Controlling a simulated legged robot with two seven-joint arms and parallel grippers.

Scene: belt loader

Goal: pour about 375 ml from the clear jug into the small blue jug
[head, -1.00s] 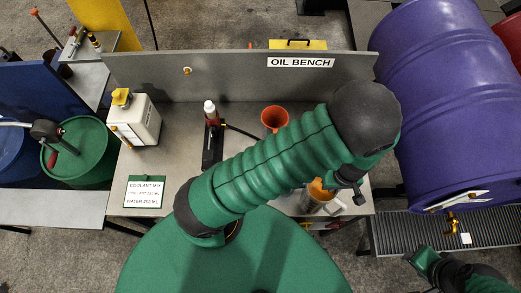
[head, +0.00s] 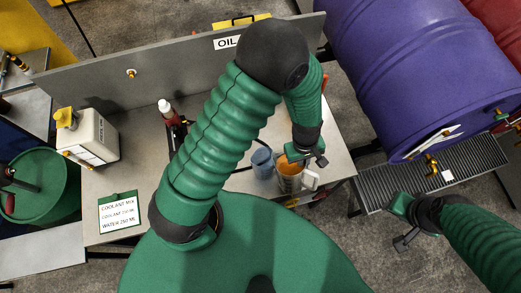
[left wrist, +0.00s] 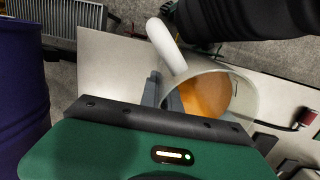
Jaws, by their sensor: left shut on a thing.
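The clear jug (head: 290,178) holds orange liquid and has a pale handle. It is at the front right of the bench in the head view. I cannot tell if the clear jug touches the bench. My right gripper (head: 404,242) is right of the bench, its jaws unclear.
A purple drum (head: 400,75) lies above a grated rack (head: 450,168) on the right. A green drum (head: 45,185) stands left.

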